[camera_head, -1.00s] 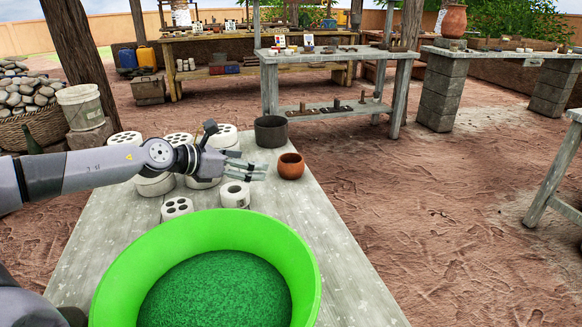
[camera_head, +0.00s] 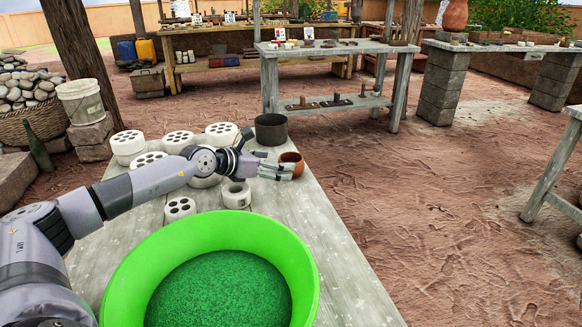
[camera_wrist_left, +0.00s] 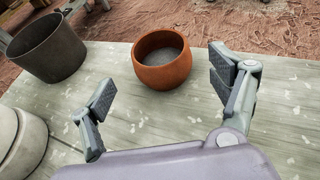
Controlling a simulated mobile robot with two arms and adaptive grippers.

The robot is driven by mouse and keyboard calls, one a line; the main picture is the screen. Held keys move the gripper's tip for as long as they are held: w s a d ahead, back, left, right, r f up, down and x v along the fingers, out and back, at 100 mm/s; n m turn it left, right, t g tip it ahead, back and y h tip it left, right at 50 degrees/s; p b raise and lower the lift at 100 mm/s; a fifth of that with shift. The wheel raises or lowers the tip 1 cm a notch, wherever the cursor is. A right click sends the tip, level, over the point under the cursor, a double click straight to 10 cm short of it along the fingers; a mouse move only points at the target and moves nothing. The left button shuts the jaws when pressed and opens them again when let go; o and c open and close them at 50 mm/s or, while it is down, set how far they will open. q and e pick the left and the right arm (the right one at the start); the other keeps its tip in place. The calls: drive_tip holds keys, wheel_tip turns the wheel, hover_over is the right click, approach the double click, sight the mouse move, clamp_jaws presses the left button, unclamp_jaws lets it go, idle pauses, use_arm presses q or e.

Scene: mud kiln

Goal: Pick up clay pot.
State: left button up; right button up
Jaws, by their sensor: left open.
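The clay pot (camera_head: 292,160) is a small round orange-brown pot standing upright near the right edge of the table. It also shows in the left wrist view (camera_wrist_left: 163,77), just beyond and between the fingers. My left gripper (camera_head: 285,168) is open, and its fingers overlap the near side of the pot in the head view. In the left wrist view the left gripper (camera_wrist_left: 167,88) has its fingers spread wide, with nothing between the pads. My right gripper is not in view.
A dark grey pot (camera_head: 271,131) stands left of the clay pot. Several white cylinders with holes (camera_head: 180,208) sit left of my gripper. A big green basin (camera_head: 120,283) fills the front of the table (camera_head: 345,290). Bare ground lies to the right.

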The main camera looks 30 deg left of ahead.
sight(299, 160)
use_arm(q)
drive_tip(key=shift+r+b+x, duration=0.1)
drive_tip(key=shift+r+x, duration=0.05)
drive_tip(key=shift+x, duration=0.85)
drive_tip(key=shift+r+b+x, duration=0.1)
drive_tip(key=shift+r+x, duration=0.05)
drive_tip(key=shift+x, duration=0.85)
drive_tip(key=shift+r+b+x, duration=0.1)
drive_tip(key=shift+r+x, duration=0.1)
drive_tip(key=shift+x, duration=0.8)
drive_tip(key=shift+w+d, duration=0.1)
drive_tip(key=shift+w, duration=0.05)
drive_tip(key=shift+c, duration=0.6)
drive_tip(key=c, duration=1.4)
